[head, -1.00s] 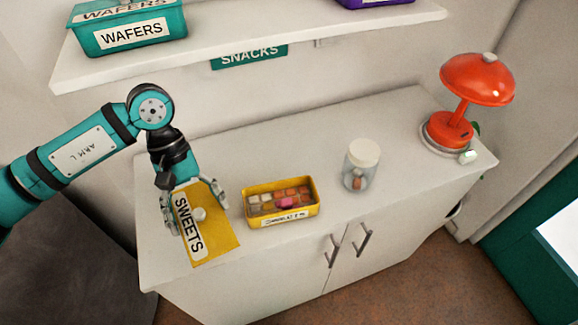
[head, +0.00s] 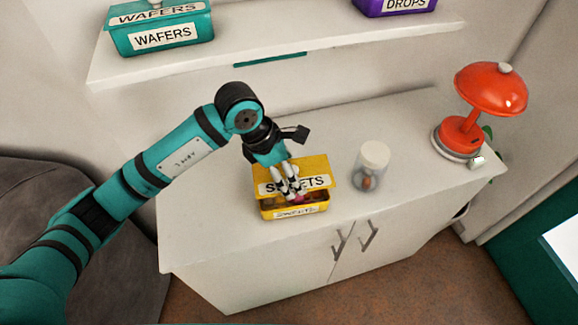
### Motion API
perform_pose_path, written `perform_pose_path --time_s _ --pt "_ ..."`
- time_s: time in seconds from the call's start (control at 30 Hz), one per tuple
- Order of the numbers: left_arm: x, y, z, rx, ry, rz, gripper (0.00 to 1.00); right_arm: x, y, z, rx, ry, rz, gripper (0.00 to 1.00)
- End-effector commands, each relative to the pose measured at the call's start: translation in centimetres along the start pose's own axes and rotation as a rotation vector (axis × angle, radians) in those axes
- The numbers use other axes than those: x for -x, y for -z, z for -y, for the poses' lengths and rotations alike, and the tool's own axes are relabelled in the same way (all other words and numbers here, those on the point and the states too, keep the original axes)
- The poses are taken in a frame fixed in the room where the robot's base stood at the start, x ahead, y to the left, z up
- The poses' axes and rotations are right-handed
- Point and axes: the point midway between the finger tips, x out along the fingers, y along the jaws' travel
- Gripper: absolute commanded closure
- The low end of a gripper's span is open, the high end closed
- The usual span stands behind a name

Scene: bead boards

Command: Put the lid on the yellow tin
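The yellow lid (head: 318,166) with the word SWEETS is held over the yellow tin (head: 267,213). It covers the tin's back part in the head view. A dark gap with some sweets shows between the lid's front edge and the tin's front wall. I cannot tell whether lid and tin touch. My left gripper (head: 290,190) points down, with its fingers closed together at the lid's middle. They hide the lid's knob and part of its lettering. The tin stands upright on the white cabinet. My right gripper is not in view.
A glass jar with a cream lid (head: 374,155) stands just right of the tin. A red lamp (head: 484,92) is at the cabinet's right end. A shelf (head: 300,52) above holds a teal WAFERS box (head: 165,36) and a purple DROPS box (head: 398,6). The cabinet top's left part is clear.

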Motion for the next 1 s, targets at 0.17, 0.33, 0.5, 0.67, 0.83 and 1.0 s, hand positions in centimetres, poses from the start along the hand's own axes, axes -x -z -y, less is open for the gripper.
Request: perform_pose_path --time_s 0.17,0.33,0.5,0.67,0.83,1.0 --pt "-1.7 0.7 0.0 0.0 0.001 -0.001 0.5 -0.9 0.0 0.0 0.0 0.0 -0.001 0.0" --pt "-3.3 1.4 0.0 -0.001 0.001 -0.001 0.5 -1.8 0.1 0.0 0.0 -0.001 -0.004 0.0" --pt "-4.7 2.0 0.0 -0.002 0.0 0.0 0.5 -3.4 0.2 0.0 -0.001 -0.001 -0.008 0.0" --pt "-5.0 2.1 0.0 -0.002 0.0 0.0 0.5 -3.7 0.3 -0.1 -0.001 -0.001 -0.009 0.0" --pt "-5.0 2.1 0.0 -0.002 0.0 0.0 0.5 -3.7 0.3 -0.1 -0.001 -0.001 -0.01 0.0" --pt "-4.9 2.1 0.0 -0.002 0.0 0.0 0.5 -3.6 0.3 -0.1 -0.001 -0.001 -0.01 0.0"
